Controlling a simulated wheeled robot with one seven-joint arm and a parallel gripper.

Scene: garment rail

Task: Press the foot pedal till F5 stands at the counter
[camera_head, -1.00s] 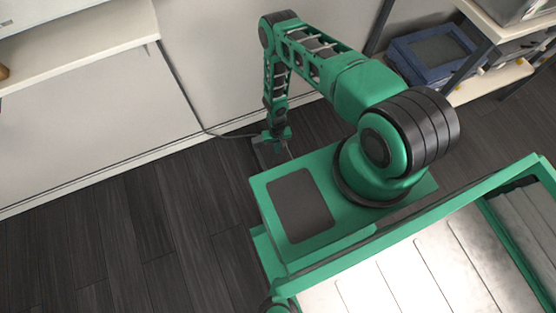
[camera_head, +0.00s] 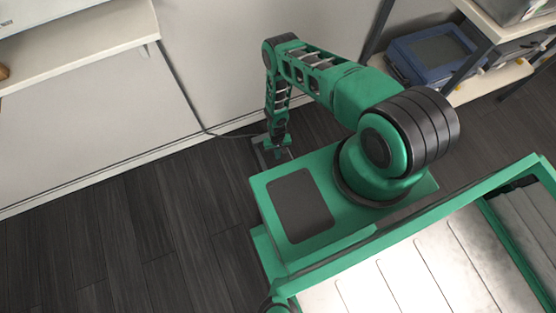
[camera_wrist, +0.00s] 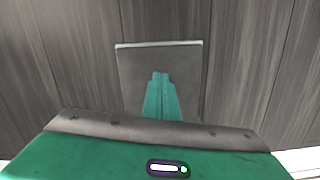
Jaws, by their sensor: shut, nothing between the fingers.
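The foot pedal (camera_wrist: 133,75) is a dark, flat plate with a pale far edge, low at the floor. In the head view part of it (camera_head: 261,158) shows beside my gripper, near the white wall panel. My gripper (camera_wrist: 160,75) is shut and empty, its green fingers together over the middle of the plate. In the head view my gripper (camera_head: 277,150) points down at the pedal. I cannot tell whether the fingertips touch it or how far it is pressed. No garment, F5 mark or rail is in view.
A dark cable (camera_head: 228,136) runs along the floor from the pedal to the wall panel (camera_head: 100,130). A pale ledge (camera_head: 80,50) is at upper left. A blue box (camera_head: 432,55) sits on a shelf at upper right. Dark plank floor (camera_head: 130,240) is clear at left.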

